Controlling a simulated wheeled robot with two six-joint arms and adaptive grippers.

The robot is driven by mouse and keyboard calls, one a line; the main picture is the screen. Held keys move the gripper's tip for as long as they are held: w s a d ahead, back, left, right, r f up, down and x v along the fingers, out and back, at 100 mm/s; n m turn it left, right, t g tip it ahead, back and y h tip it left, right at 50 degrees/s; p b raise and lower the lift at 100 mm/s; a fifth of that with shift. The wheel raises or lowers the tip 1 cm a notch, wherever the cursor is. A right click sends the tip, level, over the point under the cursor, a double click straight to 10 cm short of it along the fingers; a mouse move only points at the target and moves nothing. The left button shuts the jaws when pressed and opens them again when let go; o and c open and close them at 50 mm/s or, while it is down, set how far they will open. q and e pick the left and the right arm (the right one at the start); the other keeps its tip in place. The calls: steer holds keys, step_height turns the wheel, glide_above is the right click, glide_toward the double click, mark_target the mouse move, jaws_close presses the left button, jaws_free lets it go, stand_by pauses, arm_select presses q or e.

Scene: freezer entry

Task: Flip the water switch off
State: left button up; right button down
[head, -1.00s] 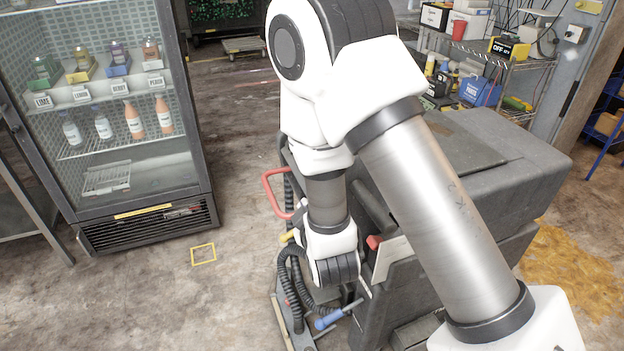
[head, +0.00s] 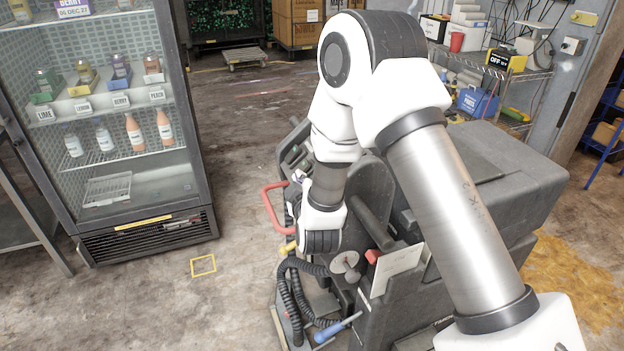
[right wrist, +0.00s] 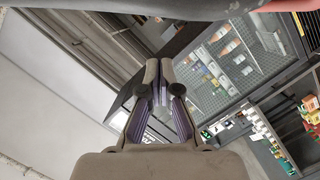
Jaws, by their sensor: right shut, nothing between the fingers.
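A dark grey floor-cleaning machine (head: 500,165) stands in front of me. Its upright console has a panel with several small controls (head: 293,156) at its top left. They are too small to tell which is the water switch or how it is set, and my right arm partly covers the console. My right gripper (head: 298,177) is just below the panel, with no clear contact. In the right wrist view my right gripper (right wrist: 160,70) is shut and empty, its fingertips together. My left gripper is out of view.
A red handle loop (head: 270,210) juts from the machine's left side. Black hoses (head: 290,285) and a blue-handled tool (head: 335,328) are below. A glass-door fridge (head: 125,130) stands at left. Open floor with a yellow square (head: 203,266) lies between them.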

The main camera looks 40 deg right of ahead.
steer(key=d+f, duration=0.1)
steer(key=d+f+p, duration=0.1)
steer(key=d, duration=0.1)
steer(key=shift+d+f, duration=0.2)
steer(key=shift+f, duration=0.2)
steer(key=shift+a, duration=0.15)
